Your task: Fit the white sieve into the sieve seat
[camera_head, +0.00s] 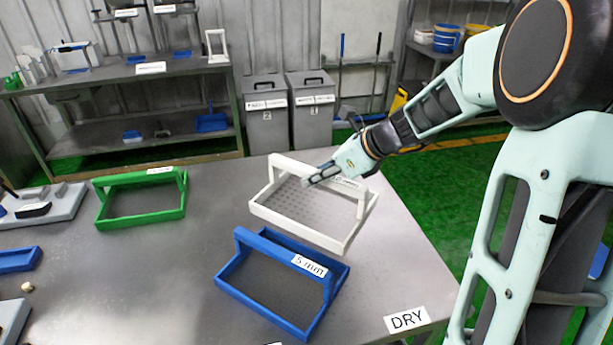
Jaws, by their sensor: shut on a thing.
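A sieve seat cannot be made out for certain; grey equipment (38,206) stands at the table's left edge, partly cut off.
A blue sieve labelled 5 mm (262,325) lies close in front of the white one. A green sieve (140,220) lies at the left back. A DRY label (407,319) marks the front right of the table (150,280). The table's middle left is mostly clear.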

